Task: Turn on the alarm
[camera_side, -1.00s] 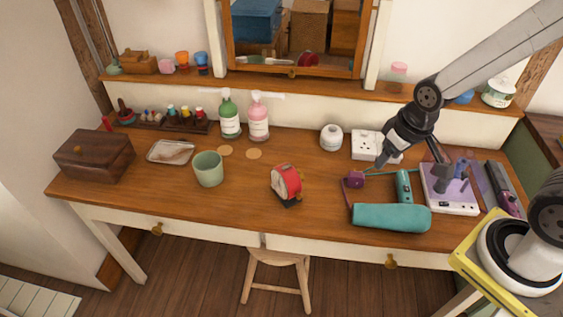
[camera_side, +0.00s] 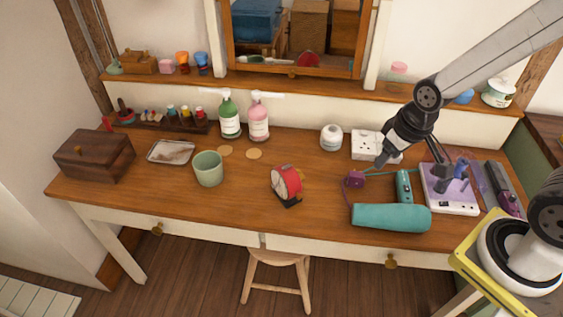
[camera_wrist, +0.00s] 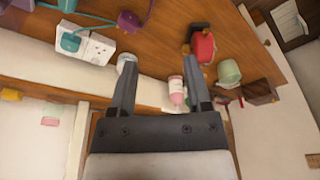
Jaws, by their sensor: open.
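A red alarm clock (camera_side: 287,181) with a dark base stands on the wooden desk near its front middle. In the wrist view it shows as a red shape (camera_wrist: 203,46) just beyond the right fingertip; its buttons are too small to tell. My gripper (camera_side: 412,165) hangs over the right part of the desk, to the right of the clock and apart from it. In the wrist view my gripper (camera_wrist: 160,62) has its two fingers spread, with nothing held between them.
Left of the clock are a green cup (camera_side: 208,169), a small tray (camera_side: 171,151), two pump bottles and a wooden box (camera_side: 94,156). A teal cylindrical item (camera_side: 391,217), a power strip (camera_side: 368,145) and a lilac device (camera_side: 449,192) lie at right. The desk around the clock is clear.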

